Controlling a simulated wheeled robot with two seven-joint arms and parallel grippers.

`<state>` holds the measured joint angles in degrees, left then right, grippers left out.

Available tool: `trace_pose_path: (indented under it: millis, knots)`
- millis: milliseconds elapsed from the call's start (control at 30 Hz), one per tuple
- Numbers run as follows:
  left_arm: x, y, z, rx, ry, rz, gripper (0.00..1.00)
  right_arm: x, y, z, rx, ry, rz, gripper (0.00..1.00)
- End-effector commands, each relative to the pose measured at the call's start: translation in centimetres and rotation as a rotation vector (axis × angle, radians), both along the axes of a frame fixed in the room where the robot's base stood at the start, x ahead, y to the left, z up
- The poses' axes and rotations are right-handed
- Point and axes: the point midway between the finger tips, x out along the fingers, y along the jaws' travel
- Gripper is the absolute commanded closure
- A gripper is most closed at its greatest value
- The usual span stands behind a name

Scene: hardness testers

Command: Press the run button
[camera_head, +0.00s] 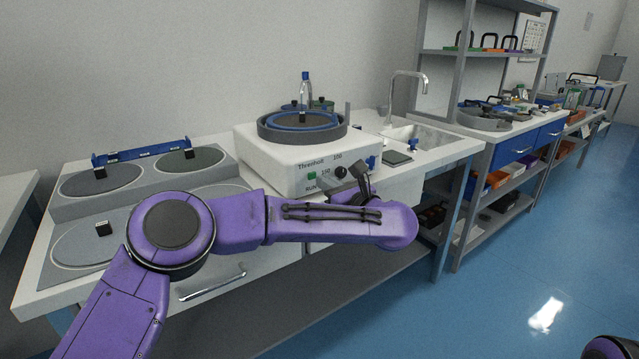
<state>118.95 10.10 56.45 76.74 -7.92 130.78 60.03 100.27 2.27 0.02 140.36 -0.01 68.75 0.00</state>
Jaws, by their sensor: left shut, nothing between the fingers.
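A white machine (265,158) with a round dark bowl (302,124) on top stands on the bench. Its front face carries a small green button (312,175) above a "RUN" label, with a black knob (340,171) to its right and printed text above. My left arm reaches across from the lower left. My left gripper (346,182) is in front of the machine's front face, to the right of the green button and close to the knob. It is shut with nothing held. Whether it touches the panel cannot be told. My right gripper is out of view.
Left of the machine is a grey stepped unit (130,205) with round plates. A sink (420,135) with a tall faucet (406,80) and a small dark pad (396,158) lie to the right. Shelving and another bench stand farther right. The blue floor (480,310) is open.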

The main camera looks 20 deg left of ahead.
Motion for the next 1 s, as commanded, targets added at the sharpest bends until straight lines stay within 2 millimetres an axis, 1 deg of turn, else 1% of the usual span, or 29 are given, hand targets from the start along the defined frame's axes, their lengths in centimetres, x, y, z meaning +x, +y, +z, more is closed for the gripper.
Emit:
trace_pose_path:
  millis: [33, 200, 300, 400, 600, 1000]
  knots:
    - [-0.7, -1.3, 0.2, 0.004, -0.003, -0.008, 1.0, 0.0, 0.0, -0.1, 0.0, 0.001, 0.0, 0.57]
    - [-3.2, -5.1, 0.2, 0.005, -0.003, -0.017, 1.0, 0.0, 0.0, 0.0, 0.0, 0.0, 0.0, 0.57]
    - [-4.5, -7.0, 0.2, 0.003, -0.002, -0.019, 1.0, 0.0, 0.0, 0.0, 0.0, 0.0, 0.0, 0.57]
    - [-5.4, -8.1, 0.2, 0.003, -0.003, -0.019, 1.0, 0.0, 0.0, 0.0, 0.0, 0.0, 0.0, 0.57]
    - [-6.1, -8.9, 0.1, 0.002, -0.001, -0.016, 1.0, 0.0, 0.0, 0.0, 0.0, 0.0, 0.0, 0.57]
    - [-6.1, -8.7, 0.1, 0.002, -0.001, -0.014, 1.0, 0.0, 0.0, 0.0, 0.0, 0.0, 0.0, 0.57]
